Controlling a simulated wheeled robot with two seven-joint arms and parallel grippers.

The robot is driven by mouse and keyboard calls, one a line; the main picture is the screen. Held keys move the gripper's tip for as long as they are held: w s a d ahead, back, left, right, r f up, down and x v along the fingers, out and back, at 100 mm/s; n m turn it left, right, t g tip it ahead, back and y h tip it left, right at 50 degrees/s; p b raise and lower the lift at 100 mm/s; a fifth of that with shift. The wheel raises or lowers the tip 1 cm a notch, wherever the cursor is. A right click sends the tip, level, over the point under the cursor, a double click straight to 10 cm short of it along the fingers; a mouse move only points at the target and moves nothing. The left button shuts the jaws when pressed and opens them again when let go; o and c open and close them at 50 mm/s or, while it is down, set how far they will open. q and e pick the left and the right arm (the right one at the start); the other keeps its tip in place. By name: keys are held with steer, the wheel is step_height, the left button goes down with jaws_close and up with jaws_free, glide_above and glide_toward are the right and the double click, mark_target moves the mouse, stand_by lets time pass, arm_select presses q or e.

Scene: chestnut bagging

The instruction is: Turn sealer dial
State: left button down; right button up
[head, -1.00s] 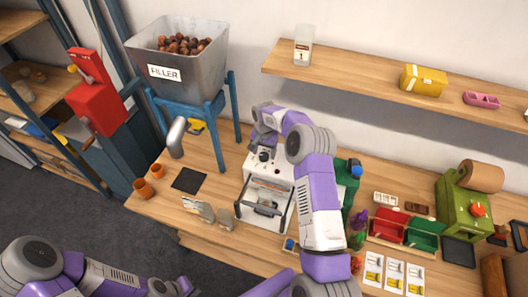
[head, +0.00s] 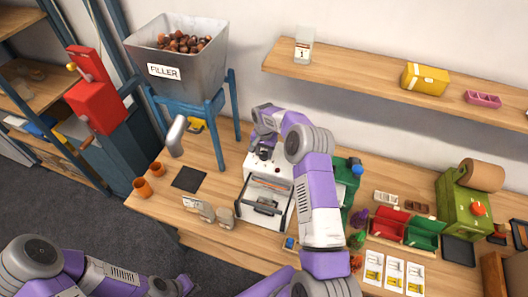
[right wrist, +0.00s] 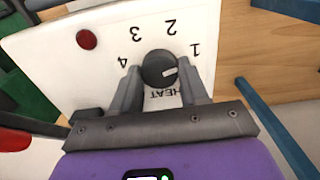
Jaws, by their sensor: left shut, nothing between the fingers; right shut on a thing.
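The white sealer (head: 282,183) stands on the bench in the head view, with a clear-fronted frame at its front. Its dark round dial (right wrist: 153,66) shows in the right wrist view, ringed by the numbers 1 to 4, with HEAT printed beside it. The dial's white mark points right, roughly towards the 1. My right gripper (right wrist: 160,88) is shut on the dial, one finger on each side. In the head view this gripper (head: 263,150) covers most of the dial. My left gripper (head: 184,285) is at the bottom edge, away from the sealer, shut and empty.
A red button (right wrist: 86,39) sits on the panel near the dial. The filler hopper (head: 190,70) with chestnuts stands on a blue frame left of the sealer. Small pouches (head: 207,211) stand left of the sealer. Red (head: 388,224) and green bins lie to its right.

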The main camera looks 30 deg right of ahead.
steer(key=shift+n+b, duration=0.85)
steer(key=shift+n, duration=0.05)
steer(key=shift+n+b, duration=0.75)
steer(key=shift+n, duration=0.45)
steer(key=n+b, duration=0.1)
steer(key=n, duration=0.1)
steer(key=shift+a+n, duration=0.1)
steer(key=shift+n, duration=0.2)
steer(key=shift+r+n+b, duration=0.1)
steer(key=shift+n+b, duration=0.2)
steer(key=shift+n, duration=1.1)
steer(key=o, duration=1)
steer(key=shift+o, duration=0.2)
